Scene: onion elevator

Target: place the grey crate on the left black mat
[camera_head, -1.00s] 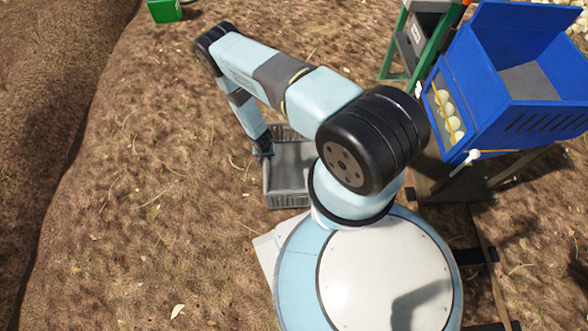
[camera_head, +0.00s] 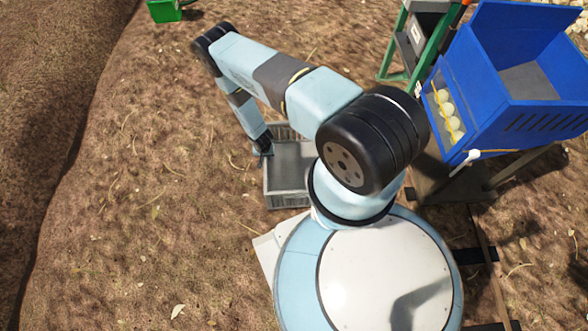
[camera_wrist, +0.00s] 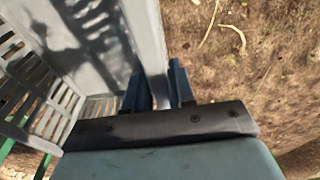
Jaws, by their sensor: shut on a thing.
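The grey crate (camera_head: 287,198) is open-topped with slatted walls and stands upright beside my base in the head view. My arm partly covers its right side. My gripper (camera_head: 262,150) is at the crate's left wall, near its far corner. In the wrist view the crate (camera_wrist: 85,35) fills the upper left, and my gripper's two fingers (camera_wrist: 160,88) are closed on either side of its wall. I cannot tell if the crate touches the ground. No black mat can be made out clearly.
A blue hopper machine (camera_head: 520,105) with pale onions (camera_head: 449,112) stands at the right. A green-framed stand (camera_head: 408,50) is behind it. A green box (camera_head: 165,11) lies at the far left. Bare brown soil left of the crate is clear, up to a furrow edge.

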